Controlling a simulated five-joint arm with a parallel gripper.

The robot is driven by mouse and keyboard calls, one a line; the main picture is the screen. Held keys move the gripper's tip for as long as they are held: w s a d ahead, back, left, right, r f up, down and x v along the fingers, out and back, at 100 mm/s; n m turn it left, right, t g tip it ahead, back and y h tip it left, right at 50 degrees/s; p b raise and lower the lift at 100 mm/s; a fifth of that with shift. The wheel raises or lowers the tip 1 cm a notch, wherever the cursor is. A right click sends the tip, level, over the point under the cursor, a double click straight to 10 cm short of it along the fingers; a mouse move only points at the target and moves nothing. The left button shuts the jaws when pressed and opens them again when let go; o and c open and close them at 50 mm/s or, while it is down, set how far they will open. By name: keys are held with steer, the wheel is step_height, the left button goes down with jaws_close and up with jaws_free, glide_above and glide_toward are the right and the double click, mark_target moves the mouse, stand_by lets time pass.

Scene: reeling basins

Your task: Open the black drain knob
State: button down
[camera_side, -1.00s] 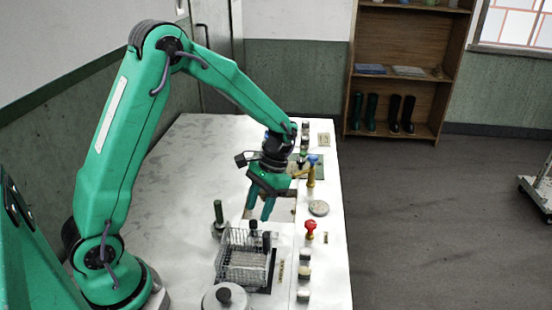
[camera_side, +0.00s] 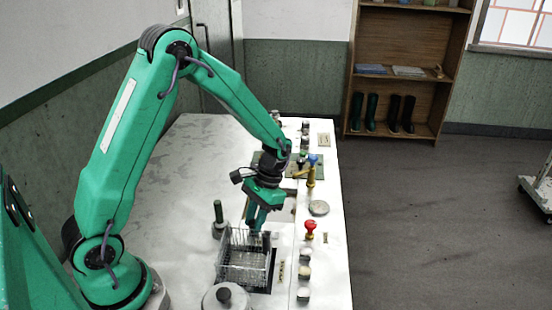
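My gripper (camera_side: 255,225) points down at the back edge of a wire basket (camera_side: 240,262). Its green fingers look close together, and I cannot tell whether they touch or hold anything. Small black upright parts that showed by the basket's back edge earlier are now mostly hidden by the fingers; I cannot tell for sure which is the drain knob. A dark green upright handle (camera_side: 218,212) stands just left of the gripper. A round lid with a black knob (camera_side: 224,296) sits in front of the basket.
A red knob (camera_side: 310,226) and several pale knobs line the right side of the white worktop (camera_side: 190,165). A blue-topped brass valve (camera_side: 312,175) and a round disc (camera_side: 319,208) stand behind the red knob. The worktop's left part is clear.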

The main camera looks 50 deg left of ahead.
steer(key=shift+w, duration=0.1)
steer(key=shift+w+d, duration=1.2)
steer(key=c, duration=1.3)
jaws_free()
steer(key=shift+r, duration=0.1)
steer(key=v, duration=0.7)
steer(key=shift+w+r, duration=0.15)
steer(key=shift+r, duration=0.2)
